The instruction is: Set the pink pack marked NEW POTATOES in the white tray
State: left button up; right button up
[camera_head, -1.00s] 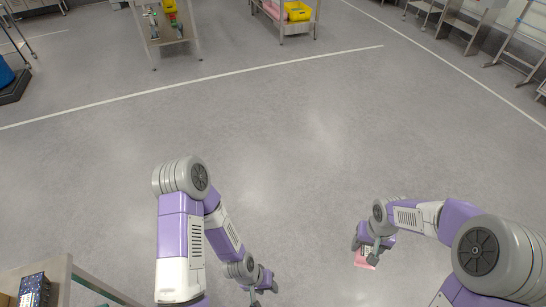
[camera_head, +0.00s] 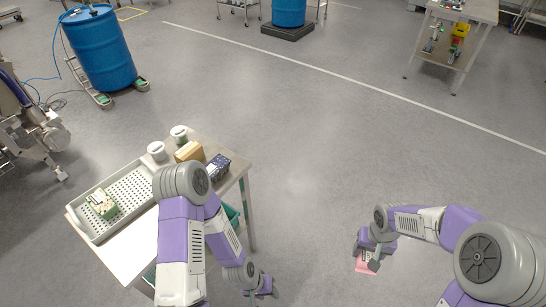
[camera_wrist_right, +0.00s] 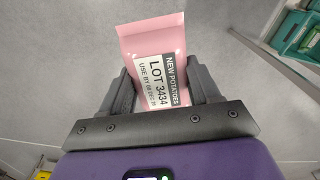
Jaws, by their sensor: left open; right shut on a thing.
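The pink pack (camera_wrist_right: 152,40) marked NEW POTATOES is between the fingers of my right gripper (camera_wrist_right: 160,88), which is shut on it. In the head view the pack (camera_head: 366,268) hangs below the right gripper (camera_head: 375,255), over open floor. The white tray (camera_head: 92,235) with a perforated bottom lies on a table at the left. A green and beige pack (camera_head: 102,204) is in the tray's left part; the rest of the visible tray bottom is bare. My left gripper (camera_head: 262,291) is open and empty, low in the head view, right of the table.
Two white tubs (camera_head: 157,151), a brown box (camera_head: 189,151) and a dark blue pack (camera_head: 217,168) stand behind the tray on the table (camera_head: 130,260). My left arm crosses the table's right side. A blue barrel (camera_head: 98,47) stands beyond it. Open floor lies to the right.

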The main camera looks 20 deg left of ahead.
aim_at(134, 190)
jog(key=u, duration=2.4)
jog(key=i, duration=1)
